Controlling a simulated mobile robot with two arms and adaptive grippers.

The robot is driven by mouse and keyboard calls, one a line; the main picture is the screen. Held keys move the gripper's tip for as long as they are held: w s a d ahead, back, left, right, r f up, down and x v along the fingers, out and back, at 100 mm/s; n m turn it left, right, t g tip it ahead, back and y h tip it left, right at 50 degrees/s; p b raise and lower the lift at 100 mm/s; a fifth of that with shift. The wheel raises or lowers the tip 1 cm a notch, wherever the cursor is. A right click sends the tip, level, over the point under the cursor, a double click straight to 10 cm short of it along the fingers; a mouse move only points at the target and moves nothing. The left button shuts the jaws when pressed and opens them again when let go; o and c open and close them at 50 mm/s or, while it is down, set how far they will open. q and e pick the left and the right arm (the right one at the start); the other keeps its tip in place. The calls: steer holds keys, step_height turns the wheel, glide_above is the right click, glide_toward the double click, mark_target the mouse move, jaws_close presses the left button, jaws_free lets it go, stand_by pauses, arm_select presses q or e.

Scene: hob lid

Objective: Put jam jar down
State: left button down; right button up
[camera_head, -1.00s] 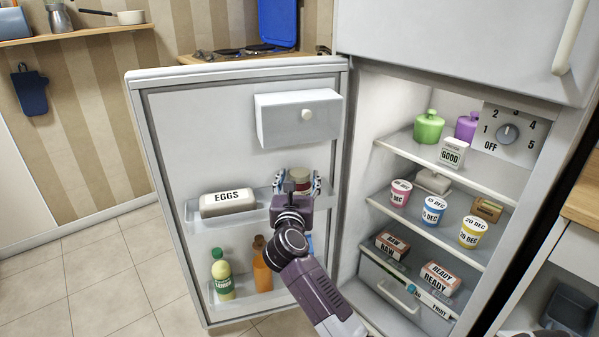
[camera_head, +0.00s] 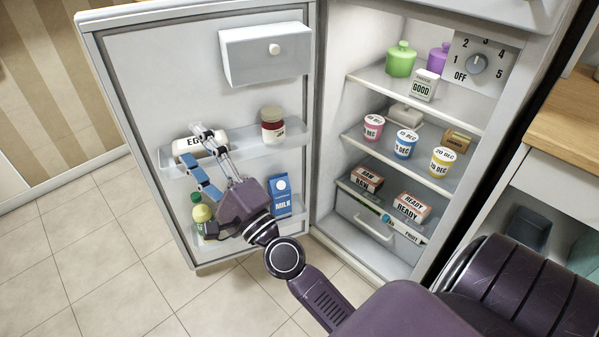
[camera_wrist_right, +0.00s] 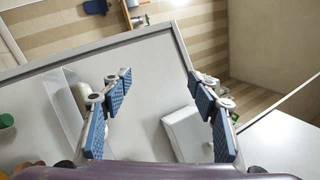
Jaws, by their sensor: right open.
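The jam jar (camera_head: 273,127), dark red with a pale lid and label, stands upright on the door's middle shelf (camera_head: 240,158), toward its right end. My right gripper (camera_head: 207,157) is open and empty, to the left of the jar and apart from it, in front of the egg box (camera_head: 185,146). In the right wrist view its blue-padded fingers (camera_wrist_right: 160,78) are spread with nothing between them. The jar cannot be made out in that view. My left gripper is not in view.
The fridge door (camera_head: 150,90) stands open, with a lidded box (camera_head: 265,58) above the shelf. A milk carton (camera_head: 280,194) and a green-capped bottle (camera_head: 201,214) stand on the lower door shelf. Pots and boxes fill the fridge shelves. Tiled floor (camera_head: 90,255) is clear at left.

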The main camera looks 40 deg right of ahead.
steer(key=s+a+f+n+g+y, duration=0.4)
steer(key=a+f+n+g+y, duration=0.2)
steer(key=a+f+n, duration=0.4)
steer(key=s+f+n+g, duration=0.6)
steer(key=s+f+n, duration=0.15)
steer(key=f, duration=0.45)
steer(key=s+d+f+n+g+h, duration=0.2)
steer(key=s+d+f+g+h, duration=0.1)
steer(key=s+d+f, duration=0.3)
steer(key=s+d+f+n+g+h, duration=0.2)
steer(key=s+d+f+g+h, duration=0.2)
steer(key=s, duration=0.6)
step_height(320, 180, down, 4)
steer(key=shift+s+d+r+n+h, duration=0.2)
steer(key=shift+s+d+n+h, duration=0.15)
steer(key=shift+d, duration=0.75)
steer(key=shift+w, duration=0.1)
